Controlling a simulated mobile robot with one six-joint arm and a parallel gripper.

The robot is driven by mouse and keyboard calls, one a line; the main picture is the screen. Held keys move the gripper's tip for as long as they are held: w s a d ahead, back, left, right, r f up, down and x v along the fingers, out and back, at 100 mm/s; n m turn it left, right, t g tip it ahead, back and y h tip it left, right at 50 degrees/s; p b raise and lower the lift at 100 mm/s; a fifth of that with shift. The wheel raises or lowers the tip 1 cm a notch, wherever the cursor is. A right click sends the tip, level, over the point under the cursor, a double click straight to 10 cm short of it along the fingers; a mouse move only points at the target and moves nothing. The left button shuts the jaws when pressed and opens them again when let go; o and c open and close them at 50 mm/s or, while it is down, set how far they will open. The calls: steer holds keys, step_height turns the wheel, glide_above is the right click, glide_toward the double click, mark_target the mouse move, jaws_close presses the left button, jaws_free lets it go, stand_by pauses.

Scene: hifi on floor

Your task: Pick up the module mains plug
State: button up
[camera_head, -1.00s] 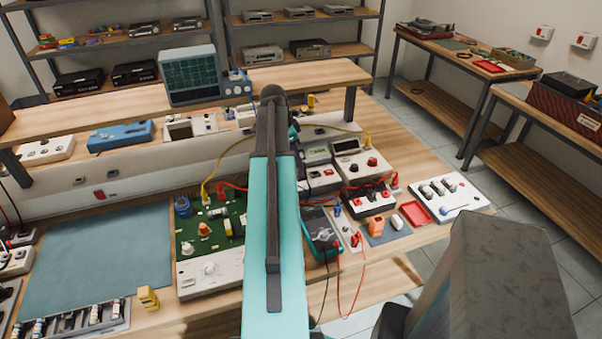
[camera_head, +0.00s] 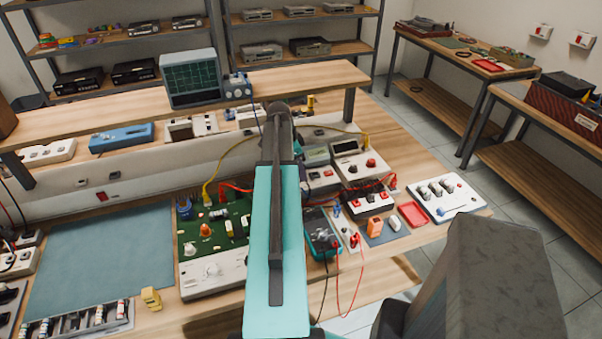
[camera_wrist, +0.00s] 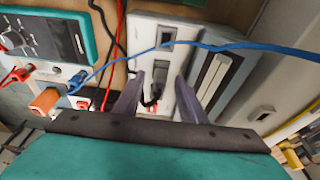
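My gripper (camera_wrist: 159,77) is open in the wrist view, its two dark fingers spread with a gap between them. A small black plug (camera_wrist: 158,80) with a black cord shows in that gap, against a white socket strip (camera_wrist: 178,24); I take it for the module mains plug. No finger visibly grips it, and contact is hard to judge. An empty-looking dark socket (camera_wrist: 165,37) is above it on the strip. In the head view my teal arm hides my gripper and the plug.
A blue cable (camera_wrist: 225,46) crosses the wrist view above the fingers, and a red cable (camera_wrist: 119,45) runs at left. A teal-edged meter (camera_wrist: 50,37) and an orange connector (camera_wrist: 44,101) are at left. In the head view, a green circuit board (camera_head: 211,231) lies left of my arm.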

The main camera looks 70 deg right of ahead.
stand_by(0.6)
jaws_close()
steer(key=shift+r, duration=0.1)
steer(key=shift+r+b, duration=0.9)
steer(key=shift+r, duration=0.5)
steer(key=shift+a+r, duration=0.15)
steer(key=shift+a, duration=0.15)
steer(key=w+a+r+b, duration=0.1)
steer(key=a+b, duration=0.3)
steer(key=a, duration=1.1)
steer(key=shift+w+a+r, duration=0.15)
steer(key=shift+r, duration=0.15)
